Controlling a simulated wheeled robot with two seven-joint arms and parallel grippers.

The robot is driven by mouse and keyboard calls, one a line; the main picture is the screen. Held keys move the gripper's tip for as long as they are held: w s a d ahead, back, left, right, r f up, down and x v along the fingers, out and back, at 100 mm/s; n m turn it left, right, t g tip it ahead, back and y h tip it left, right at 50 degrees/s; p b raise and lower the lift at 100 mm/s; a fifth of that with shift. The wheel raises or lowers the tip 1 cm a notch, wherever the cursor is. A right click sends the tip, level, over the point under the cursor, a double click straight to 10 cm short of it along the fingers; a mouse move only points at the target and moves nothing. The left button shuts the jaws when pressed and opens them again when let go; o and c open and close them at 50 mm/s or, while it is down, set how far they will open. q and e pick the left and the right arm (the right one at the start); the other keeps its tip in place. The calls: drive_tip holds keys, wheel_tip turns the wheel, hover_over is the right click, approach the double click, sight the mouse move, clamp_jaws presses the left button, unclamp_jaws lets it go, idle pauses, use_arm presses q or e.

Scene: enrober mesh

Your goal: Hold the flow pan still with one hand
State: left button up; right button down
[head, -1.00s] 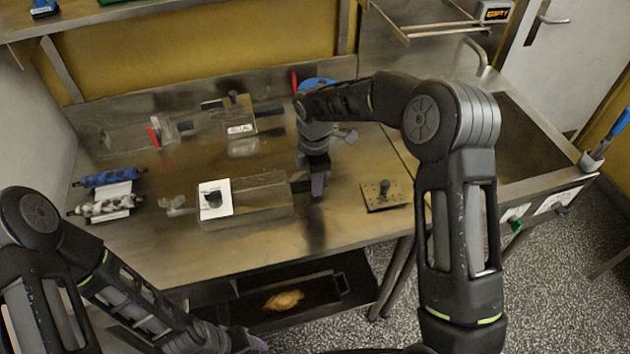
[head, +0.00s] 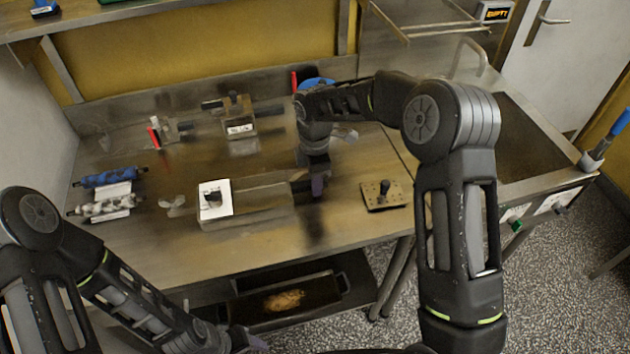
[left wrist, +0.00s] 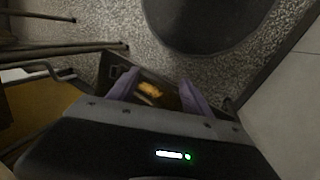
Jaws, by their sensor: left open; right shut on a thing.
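The long, shiny metal box on the steel bench looks like the flow pan (head: 265,193). A white plate with a black knob (head: 213,198) is at its left end. My right gripper (head: 317,186) points down at the pan's right end, shut on its short dark handle; the fingers hide part of the grip. The pan rests on the bench top. My left gripper (head: 245,342) is low in front of the bench, away from the pan. In the left wrist view the left gripper (left wrist: 160,92) has its purple fingers spread with nothing between them.
A dark tray (head: 335,268) with a brown mass sits under the bench; the left wrist view shows it beyond the fingers. A square plate with a knob (head: 384,195) lies right of the pan. Blue and white rollers (head: 108,192) lie left. A sink (head: 530,140) is at right.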

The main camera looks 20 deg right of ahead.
use_arm(q)
drive_tip(key=c, duration=0.6)
drive_tip(key=shift+o, duration=0.2)
drive_tip(key=w+a+r+n+y, duration=0.1)
drive_tip(key=w+r+y, duration=0.2)
drive_tip(key=w+r, duration=0.55)
drive_tip(key=w+r+n+g+y, duration=0.1)
drive_tip(key=w+r+y, duration=0.3)
drive_tip(key=r, duration=0.8)
drive_tip(key=w+a+r+n+y, duration=0.1)
drive_tip(key=w+r+y, duration=0.1)
drive_tip(key=w+r, duration=0.7)
drive_tip(key=w+a+r+n+h, duration=0.5)
drive_tip(key=w+a+r+n, duration=0.2)
drive_tip(key=w+n, duration=0.3)
drive_tip(key=r+n, duration=0.1)
drive_tip(key=n, duration=0.1)
drive_tip(key=shift+n+t, duration=0.3)
drive_tip(key=shift+t, duration=0.1)
drive_tip(key=shift+w+f, duration=0.1)
drive_tip(key=shift+f, duration=0.1)
